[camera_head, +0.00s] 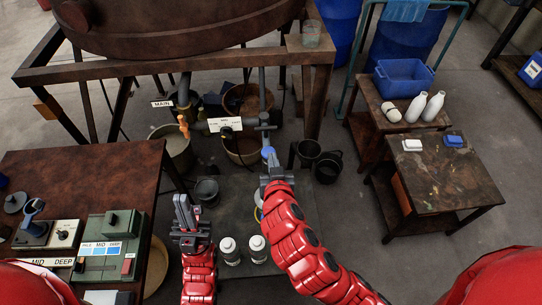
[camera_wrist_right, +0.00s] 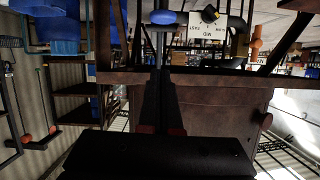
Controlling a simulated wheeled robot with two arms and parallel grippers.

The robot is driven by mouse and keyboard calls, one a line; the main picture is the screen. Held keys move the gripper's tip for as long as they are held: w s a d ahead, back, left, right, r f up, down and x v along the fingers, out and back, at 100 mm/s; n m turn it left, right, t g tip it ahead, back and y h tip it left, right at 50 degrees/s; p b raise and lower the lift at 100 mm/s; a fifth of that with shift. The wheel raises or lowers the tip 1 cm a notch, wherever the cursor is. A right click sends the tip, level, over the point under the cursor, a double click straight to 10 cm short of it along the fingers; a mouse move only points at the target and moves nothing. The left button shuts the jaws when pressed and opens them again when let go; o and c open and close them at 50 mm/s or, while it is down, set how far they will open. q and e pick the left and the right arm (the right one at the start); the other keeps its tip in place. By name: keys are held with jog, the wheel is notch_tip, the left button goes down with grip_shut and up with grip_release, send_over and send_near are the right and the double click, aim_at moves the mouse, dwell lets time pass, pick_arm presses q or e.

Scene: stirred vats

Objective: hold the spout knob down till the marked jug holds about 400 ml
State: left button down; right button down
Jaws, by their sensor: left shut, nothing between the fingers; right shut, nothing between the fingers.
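In the wrist view my right fingers (camera_wrist_right: 160,85) are together below the disc. My left gripper (camera_head: 184,208) is shut and empty over the low grey platform.
Two white-grey canisters (camera_head: 230,251) stand between my arms. A dark pot (camera_head: 207,191) and black buckets (camera_head: 326,168) stand near the pipes. A control bench (camera_head: 85,180) is at left. A clear cup (camera_head: 311,34) sits on the frame corner. Side tables (camera_head: 440,190) are at right.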

jog(key=p, duration=0.4)
send_over(269, 148)
jog(key=s, duration=0.3)
notch_tip(269, 148, down, 3)
jog(key=shift+d+r, duration=0.15)
notch_tip(269, 148, down, 3)
jog(key=shift+s+r, duration=0.1)
jog(key=shift+r, duration=0.1)
jog(key=shift+s+f+p, duration=0.15)
jog(key=shift+f+p, duration=0.3)
jog(key=shift+f, duration=0.45)
